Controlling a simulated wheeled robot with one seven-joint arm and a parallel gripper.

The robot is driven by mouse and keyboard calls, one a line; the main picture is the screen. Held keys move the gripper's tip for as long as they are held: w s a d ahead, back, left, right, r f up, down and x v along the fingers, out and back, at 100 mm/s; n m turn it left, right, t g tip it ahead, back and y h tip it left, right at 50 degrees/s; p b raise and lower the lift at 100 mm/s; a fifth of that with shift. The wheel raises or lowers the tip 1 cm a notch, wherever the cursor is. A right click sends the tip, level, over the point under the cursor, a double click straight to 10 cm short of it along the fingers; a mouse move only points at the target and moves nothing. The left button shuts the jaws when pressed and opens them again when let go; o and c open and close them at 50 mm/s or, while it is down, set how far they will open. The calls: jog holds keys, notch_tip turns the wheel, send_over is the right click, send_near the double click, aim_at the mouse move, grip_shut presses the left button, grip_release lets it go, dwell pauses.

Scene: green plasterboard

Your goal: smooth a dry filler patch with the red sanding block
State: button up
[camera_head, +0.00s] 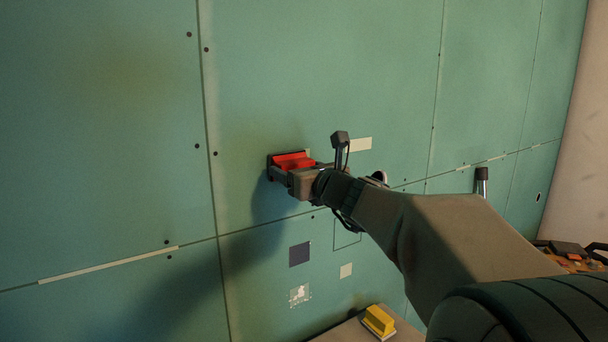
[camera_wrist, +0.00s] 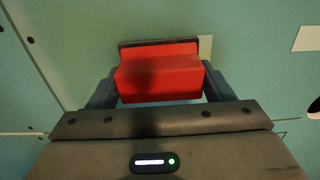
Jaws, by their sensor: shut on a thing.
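The red sanding block (camera_head: 293,160) is held in my gripper (camera_head: 288,171), up at the green plasterboard. In the wrist view the block (camera_wrist: 160,80) sits between the two dark fingers, which are shut on its sides. Its dark base plate (camera_wrist: 128,43) faces the board. I cannot tell whether it touches. A pale filler patch (camera_wrist: 206,46) shows at the block's upper right edge, mostly hidden behind it. Another pale patch (camera_head: 361,144) lies to the right of the block, and it also shows in the wrist view (camera_wrist: 308,39).
A yellow block (camera_head: 379,320) rests on a surface at the bottom. The board left of my gripper is clear.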

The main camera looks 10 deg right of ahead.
jog(key=shift+s+a, duration=0.15)
jog(key=shift+a, duration=0.3)
jog(key=shift+d, duration=0.15)
jog(key=shift+v, duration=2.95)
jog(key=v, duration=0.3)
jog(key=shift+p, duration=0.3)
